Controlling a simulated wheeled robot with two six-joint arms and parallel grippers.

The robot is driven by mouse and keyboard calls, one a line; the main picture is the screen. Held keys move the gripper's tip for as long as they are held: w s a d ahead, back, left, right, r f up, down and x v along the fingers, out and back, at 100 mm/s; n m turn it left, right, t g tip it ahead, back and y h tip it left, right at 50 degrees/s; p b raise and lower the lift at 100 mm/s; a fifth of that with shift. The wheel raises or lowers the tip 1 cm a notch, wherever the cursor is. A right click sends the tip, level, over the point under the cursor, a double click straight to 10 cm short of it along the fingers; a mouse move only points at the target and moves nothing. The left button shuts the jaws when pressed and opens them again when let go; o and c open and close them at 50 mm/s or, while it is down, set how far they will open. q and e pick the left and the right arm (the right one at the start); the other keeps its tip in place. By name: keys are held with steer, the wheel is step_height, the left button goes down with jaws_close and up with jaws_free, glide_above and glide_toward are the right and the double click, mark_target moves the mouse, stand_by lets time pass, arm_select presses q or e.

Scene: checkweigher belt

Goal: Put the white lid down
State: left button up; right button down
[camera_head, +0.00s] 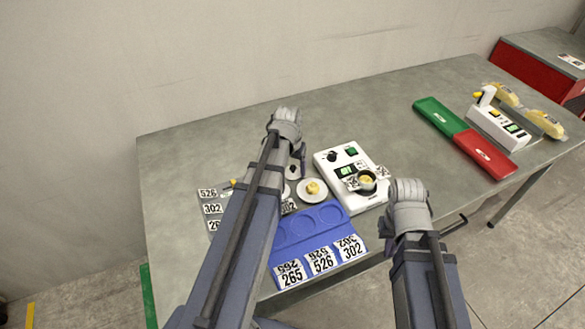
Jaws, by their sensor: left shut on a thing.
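My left gripper (300,165) is over the table, left of the white scale, and is shut. A small part of the pale, round white lid (292,172) shows at its fingers; the arm hides much of that spot, and I cannot tell its height above the table. My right gripper (389,243) is at the table's front edge, right of the blue tray; its fingers are too small and dark to tell open from shut.
A white scale (331,169) bears a cup with yellow contents (367,181). A white dish (312,197) holds a yellow piece. The blue tray (283,240) has round recesses and number cards. Green (436,115) and red (486,153) trays lie right.

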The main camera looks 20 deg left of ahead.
mark_target(291, 177)
arm_select(q)
steer(key=o, duration=1.4)
steer(key=shift+f, duration=0.1)
step_height(291, 177, up, 12)
steer(key=s+p, duration=0.1)
steer(key=p, duration=1.1)
steer(key=shift+s, duration=0.4)
steer(key=s+d+m, duration=0.1)
steer(key=s+d, duration=0.3)
steer(key=d, duration=0.3)
steer(key=s+d+m+g, duration=0.1)
steer(key=s+d+m, duration=0.1)
steer(key=s+d, duration=0.3)
steer(key=s+d+m+g+y, duration=0.1)
steer(key=s+d, duration=0.3)
steer(key=d, duration=0.6)
steer(key=shift+s+d, duration=0.15)
steer(key=shift+s, duration=0.1)
